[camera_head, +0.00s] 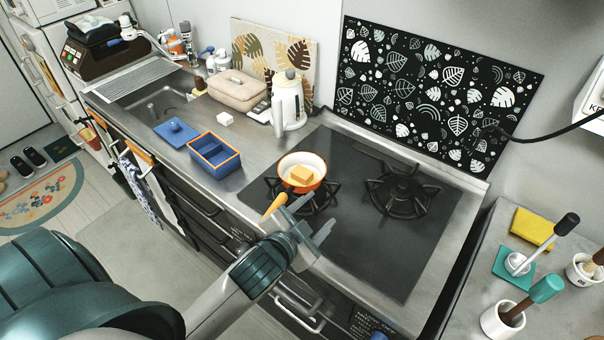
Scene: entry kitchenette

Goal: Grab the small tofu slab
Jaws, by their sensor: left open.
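A small white block (225,118), which looks like the tofu slab, lies on the steel counter behind the blue box. A white pan with an orange outside (316,164) stands on the left burner and holds tan-orange block pieces (301,175); I cannot tell whether these are tofu too. The pan's orange handle (273,207) points to the front. My left gripper (308,221) is open and empty, above the front of the hob, just in front of the pan and apart from both the pan and the white block. My right gripper does not show.
A blue two-part box (214,155) with an orange rim and its blue lid (176,132) lie left of the pan. A white kettle (288,105) stands behind. The right burner (402,190) is empty. A side counter (468,285) holds brushes, cups and a yellow sponge.

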